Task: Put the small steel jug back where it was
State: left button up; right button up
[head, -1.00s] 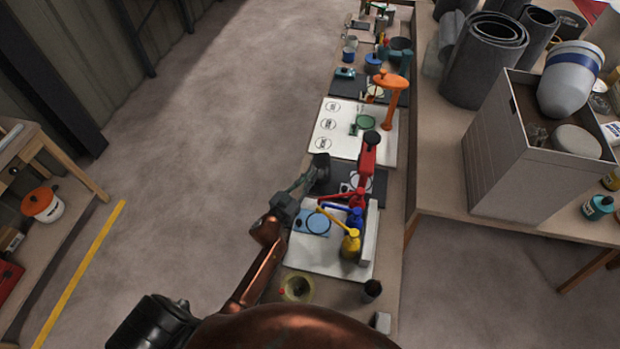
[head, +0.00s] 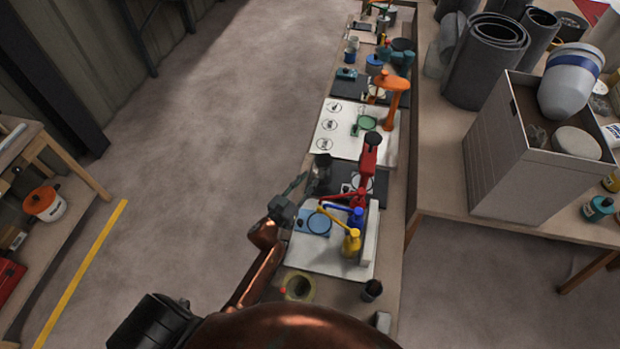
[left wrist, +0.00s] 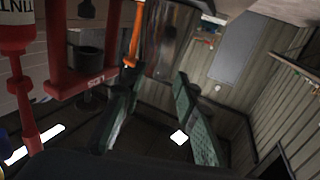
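The small steel jug (head: 322,166) looks dark and shiny in the head view. It stands at the left edge of the long narrow bench, beside a dark mat with a red stand. My left gripper (head: 302,183) is just to its lower left, with a small gap. In the left wrist view, the green-grey fingers (left wrist: 156,88) are spread apart with nothing between them. A shiny steel surface, likely the jug (left wrist: 168,42), shows beyond the tips. My right gripper is in neither view.
A red stand (head: 368,158), a blue tool (head: 355,215) and a yellow tool (head: 351,242) are close to the gripper's right. A white board (head: 333,142) lies behind the jug. Open floor (head: 210,150) is on the left. A grey box (head: 510,150) stands on the right-hand table.

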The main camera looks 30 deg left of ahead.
pick_arm(q)
jog(key=s+a+p, duration=0.1)
jog(key=s+p, duration=0.1)
jog(key=s, duration=0.8)
jog(key=shift+s+a, duration=0.15)
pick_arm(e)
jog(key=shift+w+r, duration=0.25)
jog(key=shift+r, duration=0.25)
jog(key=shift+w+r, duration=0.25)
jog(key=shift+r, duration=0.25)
